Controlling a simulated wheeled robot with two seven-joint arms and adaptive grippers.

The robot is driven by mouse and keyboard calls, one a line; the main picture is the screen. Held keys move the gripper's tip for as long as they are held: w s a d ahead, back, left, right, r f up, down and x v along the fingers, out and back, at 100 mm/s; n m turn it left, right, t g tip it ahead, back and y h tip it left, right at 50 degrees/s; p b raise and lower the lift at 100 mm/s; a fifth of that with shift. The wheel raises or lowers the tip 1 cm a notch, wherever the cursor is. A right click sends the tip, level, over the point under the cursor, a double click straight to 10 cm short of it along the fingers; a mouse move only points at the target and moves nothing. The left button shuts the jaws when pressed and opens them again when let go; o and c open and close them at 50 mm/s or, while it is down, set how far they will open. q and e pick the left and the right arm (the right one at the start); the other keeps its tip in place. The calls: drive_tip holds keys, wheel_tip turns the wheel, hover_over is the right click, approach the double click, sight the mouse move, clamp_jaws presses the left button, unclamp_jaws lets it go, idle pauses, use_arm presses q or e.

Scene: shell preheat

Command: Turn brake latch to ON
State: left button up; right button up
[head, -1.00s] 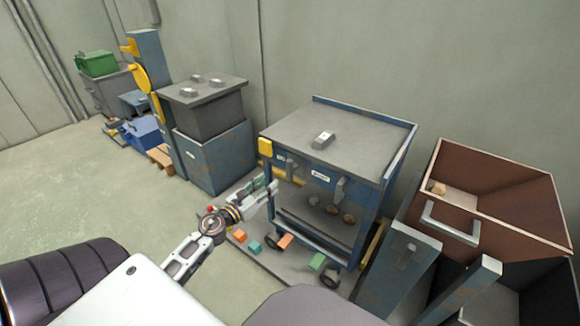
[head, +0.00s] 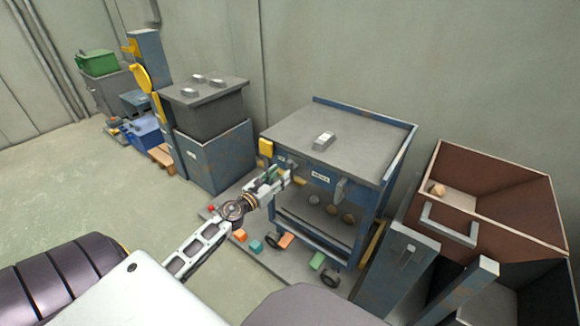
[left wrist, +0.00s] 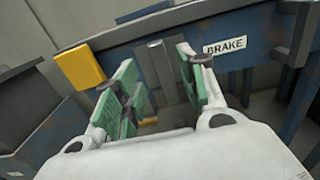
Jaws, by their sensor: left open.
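The blue cart (head: 345,140) carries a white BRAKE label (head: 320,177) on its front rail, also readable in the left wrist view (left wrist: 225,47). Left of the label, a grey latch (left wrist: 163,72) hangs on the rail. My left gripper (head: 281,177) is at the rail by this latch. In the left wrist view my left gripper (left wrist: 157,62) is open, its green-padded fingers on either side of the latch; contact cannot be told. The fingers partly hide the latch. My right gripper is not in view.
A yellow block (left wrist: 80,66) sits on the rail left of the latch. A grey handle (head: 340,188) hangs right of the label. Coloured blocks (head: 285,241) lie on the low platform below. A brown bin (head: 500,190) stands at right; open floor lies left.

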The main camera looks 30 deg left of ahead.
sight(288, 168)
use_arm(q)
drive_tip(key=shift+w+d+p, duration=0.15)
drive_tip(key=shift+w+p, duration=0.05)
drive_tip(key=shift+w, duration=1.55)
drive_tip(key=shift+w+d+p, duration=0.1)
drive_tip(key=shift+w+p, duration=0.05)
drive_tip(key=shift+w, duration=1.55)
clamp_jaws()
